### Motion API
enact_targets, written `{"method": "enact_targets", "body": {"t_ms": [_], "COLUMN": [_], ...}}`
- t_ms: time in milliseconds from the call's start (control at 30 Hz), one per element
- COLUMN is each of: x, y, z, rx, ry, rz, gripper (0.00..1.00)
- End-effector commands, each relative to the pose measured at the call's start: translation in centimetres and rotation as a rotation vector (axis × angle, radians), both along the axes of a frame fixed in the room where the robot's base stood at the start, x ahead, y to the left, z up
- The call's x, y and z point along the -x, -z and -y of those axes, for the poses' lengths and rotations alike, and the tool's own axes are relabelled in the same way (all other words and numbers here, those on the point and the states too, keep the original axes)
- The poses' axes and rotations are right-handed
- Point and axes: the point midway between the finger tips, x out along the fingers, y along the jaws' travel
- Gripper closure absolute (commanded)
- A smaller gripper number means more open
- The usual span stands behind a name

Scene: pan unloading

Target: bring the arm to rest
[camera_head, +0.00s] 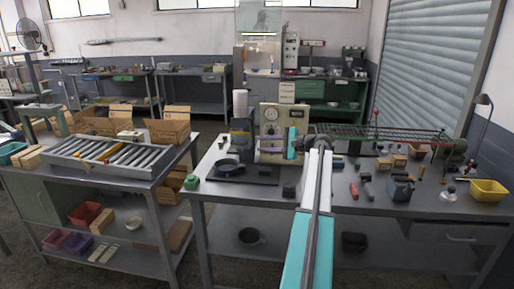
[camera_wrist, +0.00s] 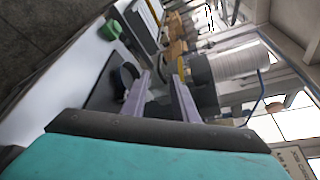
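My gripper (camera_wrist: 161,82) shows in the wrist view with its two pale fingers apart and nothing between them, so it is open. In the head view my teal gripper body (camera_head: 291,143) is above the workbench, in front of the beige machine; its fingers are hard to make out there. My arm reaches forward over the bench from the bottom of the picture. A dark pan (camera_head: 228,166) sits on a dark plate (camera_head: 262,176) on the bench, left of my gripper. The pan also shows in the wrist view (camera_wrist: 126,76), beyond the fingers and apart from them.
The beige machine (camera_head: 270,117) with a dial stands close behind my gripper. A green item (camera_head: 191,182) lies at the bench's left end. Tools, a vice and a yellow bin (camera_head: 488,190) crowd the right side. A roller table (camera_head: 120,158) with boxes stands at left.

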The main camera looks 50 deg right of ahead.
Motion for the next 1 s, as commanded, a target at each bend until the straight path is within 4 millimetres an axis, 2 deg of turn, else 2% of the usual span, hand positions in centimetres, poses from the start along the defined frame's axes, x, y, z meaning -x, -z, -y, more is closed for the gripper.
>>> {"method": "enact_targets", "body": {"t_ms": [200,700,867,1000], "x": [0.8,0.7,-0.8,-3.8], "y": [-0.2,-0.2,-0.1,1.2], "z": [0.2,0.0,-1.2,-4.0], "rx": [0.000,0.000,-0.001,-0.015], "ry": [0.000,-0.002,-0.024,-0.071], "rz": [0.000,0.000,-0.001,-0.008], "gripper": [0.74,0.74,0.74,0.74]}}
